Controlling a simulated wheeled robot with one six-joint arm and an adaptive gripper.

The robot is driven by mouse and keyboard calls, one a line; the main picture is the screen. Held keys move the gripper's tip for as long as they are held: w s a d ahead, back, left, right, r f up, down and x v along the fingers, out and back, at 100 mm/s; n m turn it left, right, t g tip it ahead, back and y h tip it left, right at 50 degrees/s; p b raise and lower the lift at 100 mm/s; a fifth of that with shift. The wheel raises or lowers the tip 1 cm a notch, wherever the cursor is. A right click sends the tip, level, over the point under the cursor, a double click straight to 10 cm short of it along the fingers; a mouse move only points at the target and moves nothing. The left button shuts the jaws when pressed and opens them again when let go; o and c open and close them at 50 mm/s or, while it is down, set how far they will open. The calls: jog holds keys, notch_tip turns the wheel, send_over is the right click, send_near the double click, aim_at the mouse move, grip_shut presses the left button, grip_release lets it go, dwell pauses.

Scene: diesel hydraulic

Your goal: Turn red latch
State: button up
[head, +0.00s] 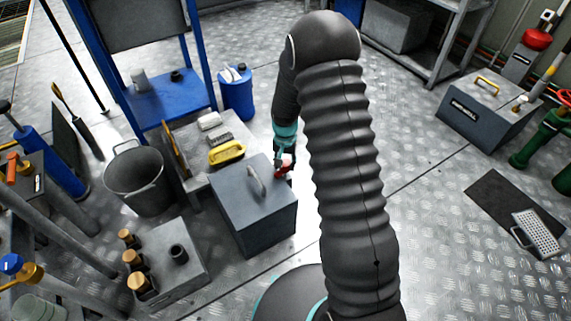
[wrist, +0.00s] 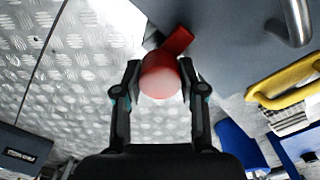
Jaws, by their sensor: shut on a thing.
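The red latch (wrist: 161,76) shows in the wrist view as a round red knob with a short red arm at its upper right, beside the grey box. In the head view the red latch (head: 283,170) is small and partly hidden by my gripper, at the right side of the grey box (head: 250,215) with its metal handle. My gripper (wrist: 160,88) has one finger on each side of the round knob and is shut on it. In the head view my gripper (head: 284,158) is beside the box's back right edge.
A yellow handle (head: 227,153) lies behind the box. A grey bucket (head: 138,178) stands to the left, and a blue canister (head: 237,93) behind. A block with brass-topped posts (head: 170,265) is at front left.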

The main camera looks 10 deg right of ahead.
jog(key=shift+m, duration=1)
jog(key=o, duration=1.1)
jog(key=shift+o, duration=0.2)
notch_tip(320, 180, up, 12)
